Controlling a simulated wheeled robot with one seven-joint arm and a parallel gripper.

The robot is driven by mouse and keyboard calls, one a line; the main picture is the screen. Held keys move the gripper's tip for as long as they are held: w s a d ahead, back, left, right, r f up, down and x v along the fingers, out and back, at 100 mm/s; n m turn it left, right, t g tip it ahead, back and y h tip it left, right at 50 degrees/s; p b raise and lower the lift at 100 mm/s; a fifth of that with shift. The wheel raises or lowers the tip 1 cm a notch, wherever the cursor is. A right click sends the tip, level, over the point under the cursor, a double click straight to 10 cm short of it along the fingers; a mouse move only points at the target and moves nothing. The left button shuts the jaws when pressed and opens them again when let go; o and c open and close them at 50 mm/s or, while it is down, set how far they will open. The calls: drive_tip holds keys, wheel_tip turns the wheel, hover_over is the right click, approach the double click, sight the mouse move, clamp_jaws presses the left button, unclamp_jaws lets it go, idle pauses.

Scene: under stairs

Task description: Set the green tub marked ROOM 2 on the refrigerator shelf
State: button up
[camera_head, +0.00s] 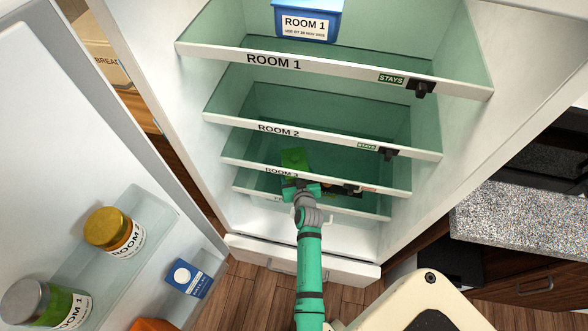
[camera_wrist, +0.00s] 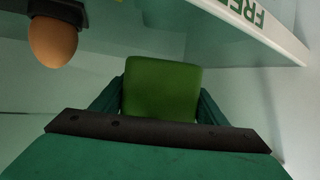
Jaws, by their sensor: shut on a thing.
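A green tub (camera_head: 294,160) is held at the tip of my gripper (camera_head: 299,185), in front of the lower refrigerator shelves. In the wrist view the tub (camera_wrist: 161,88) sits between the two green fingers (camera_wrist: 160,104). No ROOM 2 marking shows on its visible side. The refrigerator shelf labelled ROOM 2 (camera_head: 325,138) is the second one down, and its visible part looks empty. In the head view the tub overlaps the ROOM 3 shelf (camera_head: 340,178); I cannot tell its exact depth.
The ROOM 1 shelf (camera_head: 330,70) holds a blue tub (camera_head: 306,20). The lowest shelf edge reads FREE in the wrist view (camera_wrist: 253,12), near an egg (camera_wrist: 53,42) in a dark holder. The open door at left carries jars (camera_head: 114,233) and a blue carton (camera_head: 188,279).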

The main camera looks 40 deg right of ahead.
drive_tip(key=w, duration=0.1)
drive_tip(key=w+d, duration=0.1)
drive_tip(key=shift+w+d, duration=0.15)
drive_tip(key=shift+w, duration=0.15)
drive_tip(key=shift+f, duration=1.7)
drive_tip(key=o, duration=1.5)
drive_tip(key=shift+f, duration=0.15)
drive_tip(key=shift+o, duration=0.2)
drive_tip(key=v, duration=1.2)
